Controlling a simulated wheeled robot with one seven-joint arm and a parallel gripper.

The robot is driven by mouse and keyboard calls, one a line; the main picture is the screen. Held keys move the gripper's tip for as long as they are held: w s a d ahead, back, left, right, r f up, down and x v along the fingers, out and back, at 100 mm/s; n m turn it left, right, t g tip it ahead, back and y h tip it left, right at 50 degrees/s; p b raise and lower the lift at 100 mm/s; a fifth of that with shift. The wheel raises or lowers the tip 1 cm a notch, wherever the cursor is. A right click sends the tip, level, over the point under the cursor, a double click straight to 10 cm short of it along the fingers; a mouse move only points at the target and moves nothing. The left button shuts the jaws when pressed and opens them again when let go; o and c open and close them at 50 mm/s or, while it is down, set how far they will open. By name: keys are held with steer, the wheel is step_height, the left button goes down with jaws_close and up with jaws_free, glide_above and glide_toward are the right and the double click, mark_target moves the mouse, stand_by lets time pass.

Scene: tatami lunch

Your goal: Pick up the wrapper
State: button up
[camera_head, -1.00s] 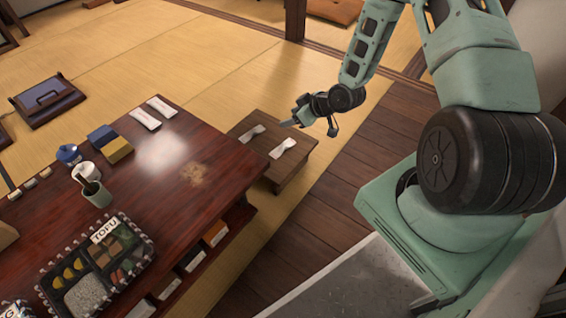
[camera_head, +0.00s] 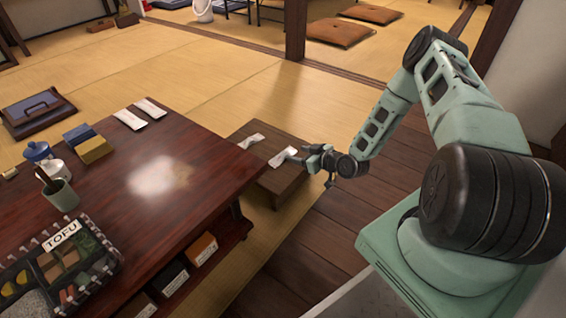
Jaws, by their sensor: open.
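Two small white pieces that look like twisted paper wrappers lie on a low brown wooden stand (camera_head: 264,183) beyond the dark table's right corner. One wrapper (camera_head: 250,141) is on the left. The other wrapper (camera_head: 282,156) is on the right, nearer my gripper. My gripper (camera_head: 306,157) is open, at the stand's right side, with its fingers pointing left toward the right wrapper. The fingers are small in view, and I cannot tell whether they touch it. Nothing shows between them.
The dark table (camera_head: 205,150) carries two white packets (camera_head: 140,114), a mug (camera_head: 60,194), a blue-lidded jar (camera_head: 38,151) and a tofu tray (camera_head: 62,236). Boxes sit on its lower shelf. Wooden floor (camera_head: 310,235) lies open right of the stand.

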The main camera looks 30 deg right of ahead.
mark_target(283, 153)
steer(key=b+x, duration=0.1)
steer(key=x, duration=0.2)
steer(key=shift+w+f, duration=0.15)
steer(key=b+x, duration=0.4)
steer(key=shift+a+f, duration=0.35)
steer(key=shift+a, duration=0.1)
steer(key=shift+w, duration=0.4)
steer(key=shift+r, duration=0.1)
steer(key=c, duration=1)
